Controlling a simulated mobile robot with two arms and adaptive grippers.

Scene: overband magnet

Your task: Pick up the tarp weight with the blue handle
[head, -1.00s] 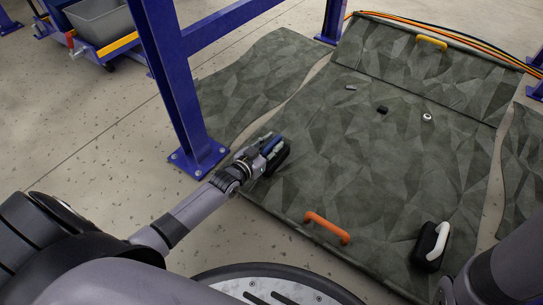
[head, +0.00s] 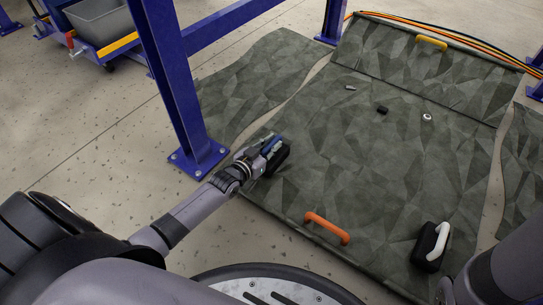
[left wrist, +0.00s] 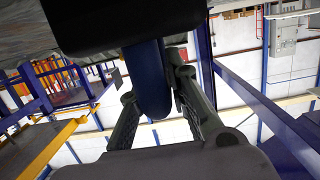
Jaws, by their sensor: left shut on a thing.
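The tarp weight (head: 280,159) is a black block with a blue handle, at the left edge of the grey-green tarp (head: 350,150) in the head view. My left gripper (head: 266,149) is shut on the blue handle. In the left wrist view the dark blue handle (left wrist: 149,85) stands between the two fingers, with the black block (left wrist: 115,25) beyond it. I cannot tell whether the block touches the tarp. My right arm shows at the lower right of the head view, but its gripper is not seen.
A black weight with a white handle (head: 442,240) stands at the tarp's near right. An orange handle (head: 327,229) is at the near edge, a yellow one (head: 432,42) at the far flap. A blue post (head: 179,90) stands close beside my left arm. Small items lie mid-tarp.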

